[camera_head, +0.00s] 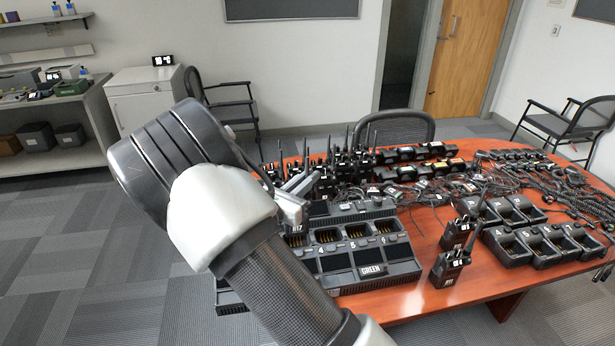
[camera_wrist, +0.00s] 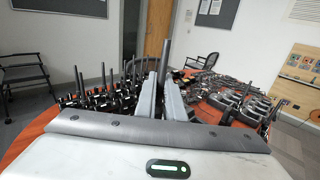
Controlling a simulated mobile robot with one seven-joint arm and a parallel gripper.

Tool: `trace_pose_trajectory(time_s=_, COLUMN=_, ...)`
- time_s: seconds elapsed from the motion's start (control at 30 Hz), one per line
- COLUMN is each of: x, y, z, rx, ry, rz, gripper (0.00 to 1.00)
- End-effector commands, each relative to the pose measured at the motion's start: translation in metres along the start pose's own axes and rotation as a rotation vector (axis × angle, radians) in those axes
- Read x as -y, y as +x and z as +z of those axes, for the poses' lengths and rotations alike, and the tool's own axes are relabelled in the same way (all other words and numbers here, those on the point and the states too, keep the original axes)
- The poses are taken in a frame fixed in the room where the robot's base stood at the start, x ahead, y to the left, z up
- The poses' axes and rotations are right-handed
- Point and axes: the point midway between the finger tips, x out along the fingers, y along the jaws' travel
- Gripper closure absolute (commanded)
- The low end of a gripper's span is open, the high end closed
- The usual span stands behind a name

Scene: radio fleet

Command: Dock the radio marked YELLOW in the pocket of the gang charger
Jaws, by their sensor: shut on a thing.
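My gripper (camera_head: 300,190) is above the gang charger (camera_head: 405,275), near its left back part, partly covered by my arm. In the wrist view my two grey fingers (camera_wrist: 158,98) are shut, with a dark antenna (camera_wrist: 165,58) standing up at them. Just below the gripper in the head view is a dark radio (camera_head: 297,229) with a small white label like R17; its body is mostly hidden. I cannot read YELLOW on it or tell whether it is seated. The charger shows open numbered pockets and a front plate reading GREEN.
Many radios (camera_head: 345,165) with upright antennas stand behind the charger. Two radios (camera_head: 452,266) stand to its right, beside single chargers (camera_head: 548,245). Cables and speaker mics (camera_head: 560,180) cover the table's far right. My arm hides the charger's left side.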

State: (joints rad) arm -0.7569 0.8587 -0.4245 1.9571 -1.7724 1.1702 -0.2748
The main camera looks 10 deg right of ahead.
Motion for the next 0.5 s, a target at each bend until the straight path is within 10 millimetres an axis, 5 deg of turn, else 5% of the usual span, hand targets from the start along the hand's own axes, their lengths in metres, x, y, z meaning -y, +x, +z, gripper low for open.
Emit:
trace_pose_trajectory(time_s=0.2, x=0.0, y=0.0, z=-0.023, rx=0.002, ry=0.0, rz=-0.001, gripper=1.0)
trace_pose_trajectory(time_s=0.5, x=0.0, y=0.0, z=-0.029, rx=0.002, ry=0.001, rz=-0.001, gripper=1.0)
